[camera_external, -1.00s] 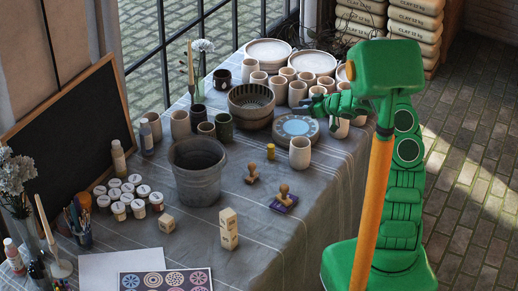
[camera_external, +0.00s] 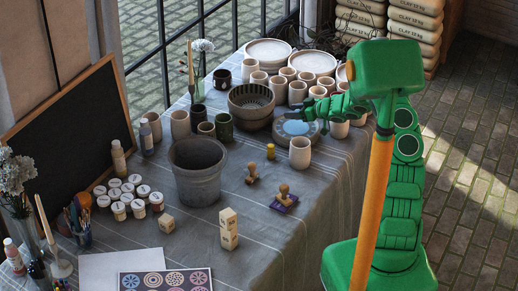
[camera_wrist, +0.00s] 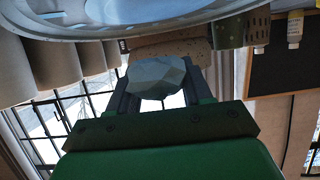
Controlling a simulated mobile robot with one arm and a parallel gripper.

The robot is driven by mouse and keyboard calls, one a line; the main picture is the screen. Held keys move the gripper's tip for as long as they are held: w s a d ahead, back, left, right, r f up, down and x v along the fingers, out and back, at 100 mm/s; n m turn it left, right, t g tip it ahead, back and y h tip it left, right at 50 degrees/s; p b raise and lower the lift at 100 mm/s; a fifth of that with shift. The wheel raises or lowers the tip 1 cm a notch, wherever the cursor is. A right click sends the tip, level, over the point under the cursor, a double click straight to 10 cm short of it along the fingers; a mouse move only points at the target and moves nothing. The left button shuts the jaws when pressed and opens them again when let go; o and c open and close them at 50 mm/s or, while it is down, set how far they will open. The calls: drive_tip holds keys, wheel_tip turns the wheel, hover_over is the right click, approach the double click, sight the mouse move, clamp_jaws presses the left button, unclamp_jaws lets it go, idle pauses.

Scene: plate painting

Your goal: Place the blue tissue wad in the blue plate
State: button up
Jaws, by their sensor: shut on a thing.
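The blue plate (camera_external: 286,137) lies on the cloth-covered table, in front of the patterned bowls. Its rim also spans the top of the camera_wrist view (camera_wrist: 215,10). My gripper (camera_external: 302,111) is over the far right part of the plate in the external view. In the camera_wrist view, my gripper (camera_wrist: 157,88) is shut on the blue tissue wad (camera_wrist: 156,74), a faceted grey-blue lump between the fingers. The wad is hard to make out in the external view. Whether it touches the plate cannot be told.
A pale cup (camera_external: 300,153) stands just in front of the plate. Patterned bowls (camera_external: 250,105) are behind it to the left, with several cups around. A large grey pot (camera_external: 197,172) and wooden stamps (camera_external: 284,196) stand nearer. The table's right edge is close to my base.

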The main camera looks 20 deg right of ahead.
sight(293, 124)
drive_tip(key=shift+w+f, duration=0.25)
drive_tip(key=shift+f, duration=1.55)
drive_tip(key=o, duration=1)
drive_tip(key=shift+f, duration=0.1)
drive_tip(key=v, duration=1.2)
